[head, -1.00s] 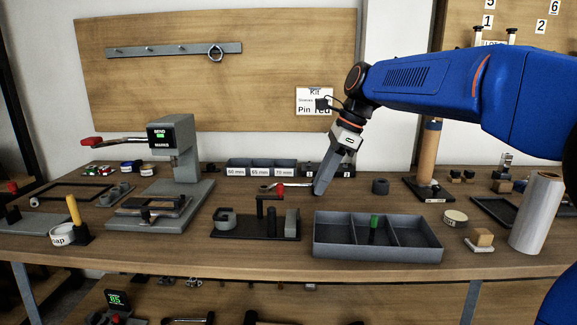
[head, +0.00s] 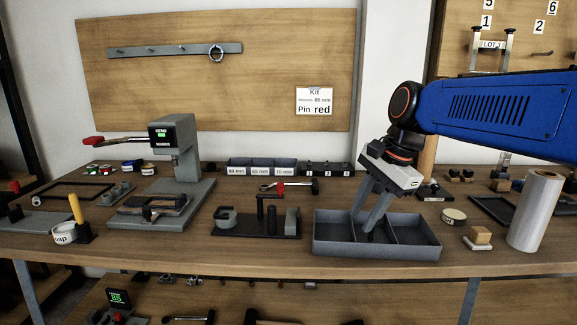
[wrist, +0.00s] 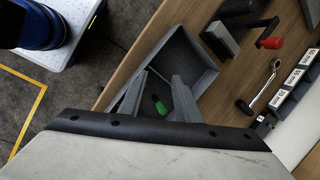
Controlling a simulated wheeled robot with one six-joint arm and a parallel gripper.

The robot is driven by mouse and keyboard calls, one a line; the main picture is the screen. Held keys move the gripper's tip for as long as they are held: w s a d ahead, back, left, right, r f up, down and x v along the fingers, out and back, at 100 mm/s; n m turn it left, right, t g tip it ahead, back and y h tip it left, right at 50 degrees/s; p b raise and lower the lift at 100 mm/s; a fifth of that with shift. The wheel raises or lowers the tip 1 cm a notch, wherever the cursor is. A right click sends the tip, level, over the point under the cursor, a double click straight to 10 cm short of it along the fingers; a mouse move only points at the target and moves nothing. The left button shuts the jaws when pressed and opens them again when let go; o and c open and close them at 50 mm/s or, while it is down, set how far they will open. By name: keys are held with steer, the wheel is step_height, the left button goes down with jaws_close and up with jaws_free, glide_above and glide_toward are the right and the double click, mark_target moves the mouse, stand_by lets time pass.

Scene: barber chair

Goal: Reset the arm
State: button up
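My gripper (head: 361,222) points down into the grey divided tray (head: 420,251), at its left and middle compartments. Its two fingers stand apart. In the wrist view, my gripper (wrist: 161,80) shows a small green piece (wrist: 161,107) between its fingers, and I see no contact with either finger. In the head view the green piece is hidden by the fingers. The tray also shows in the wrist view (wrist: 205,62). My arm reaches in from the right, bent down at the wrist.
A bending machine (head: 178,150) stands at left. A white roll (head: 535,210), a wooden block on a pad (head: 479,238) and a round tin (head: 453,217) stand to the right.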

steer(key=s+d+f+n+t+h, duration=0.1)
steer(key=s+d+f+n, duration=0.5)
steer(key=s, duration=0.4)
steer(key=s+d+f+n+t+h, duration=0.1)
steer(key=s+d+f+n+h, duration=0.1)
steer(key=s+d+f+n, duration=0.3)
steer(key=s+f+n, duration=0.1)
steer(key=s+f, duration=0.3)
steer(key=shift+s+d+f+t, duration=0.25)
steer(key=shift+s+d+t, duration=0.1)
steer(key=shift+d+t, duration=0.05)
